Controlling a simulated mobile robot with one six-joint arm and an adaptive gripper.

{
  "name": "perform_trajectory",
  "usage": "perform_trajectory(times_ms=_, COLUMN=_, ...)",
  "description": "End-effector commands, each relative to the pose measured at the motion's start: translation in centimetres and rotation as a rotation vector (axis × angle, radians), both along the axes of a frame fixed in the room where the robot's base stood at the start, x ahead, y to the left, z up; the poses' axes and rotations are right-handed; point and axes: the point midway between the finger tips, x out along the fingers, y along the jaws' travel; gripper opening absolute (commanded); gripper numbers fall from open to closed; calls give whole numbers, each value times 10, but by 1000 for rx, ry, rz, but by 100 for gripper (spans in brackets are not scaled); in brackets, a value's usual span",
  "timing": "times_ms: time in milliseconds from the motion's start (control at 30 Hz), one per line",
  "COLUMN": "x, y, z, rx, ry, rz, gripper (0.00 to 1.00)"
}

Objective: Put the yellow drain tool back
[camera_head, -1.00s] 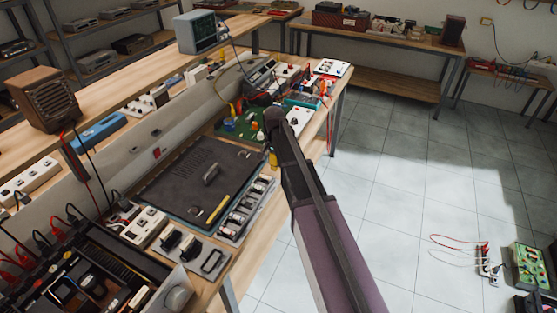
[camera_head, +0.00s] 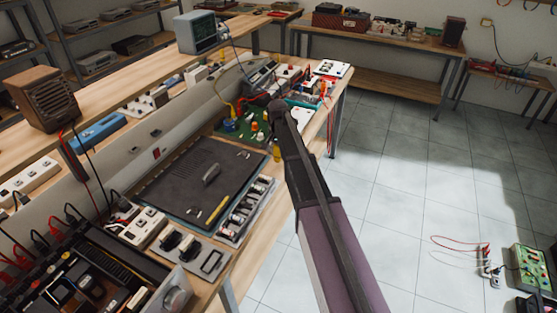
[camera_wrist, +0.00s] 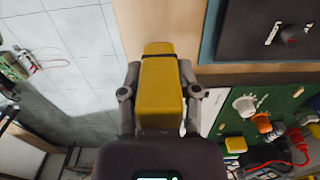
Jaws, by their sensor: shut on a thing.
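The yellow drain tool (camera_wrist: 160,92), a blocky yellow body with a dark band near its far end, fills the middle of the wrist view. My gripper (camera_wrist: 159,80) is shut on it, one finger on each side. The tool is over the bench's front edge, with floor to its left. In the head view a small yellow part of it (camera_head: 277,151) shows beside my arm, which hides most of the gripper. I cannot tell its height above the bench.
A dark mat (camera_head: 165,180) on the wooden bench carries a slim yellow stick (camera_head: 217,210) and a grey handle-like piece. A green circuit board (camera_head: 232,128) and wired devices are close to my arm. Floor (camera_head: 400,190) right of the bench is mostly clear.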

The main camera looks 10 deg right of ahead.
Motion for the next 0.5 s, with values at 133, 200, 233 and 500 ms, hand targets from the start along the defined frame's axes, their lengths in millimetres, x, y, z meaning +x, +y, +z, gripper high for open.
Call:
perform_trajectory(times_ms=133, x=-2, y=1, z=-18, rx=1, ry=1, rz=0, gripper=0)
perform_trajectory(times_ms=200, x=-2, y=1, z=-24, rx=1, ry=1, rz=0, gripper=0)
perform_trajectory(times_ms=233, x=-2, y=1, z=-26, rx=1, ry=1, rz=1, gripper=0)
perform_trajectory(times_ms=500, x=-2, y=1, z=-33, rx=1, ry=1, rz=1, gripper=0)
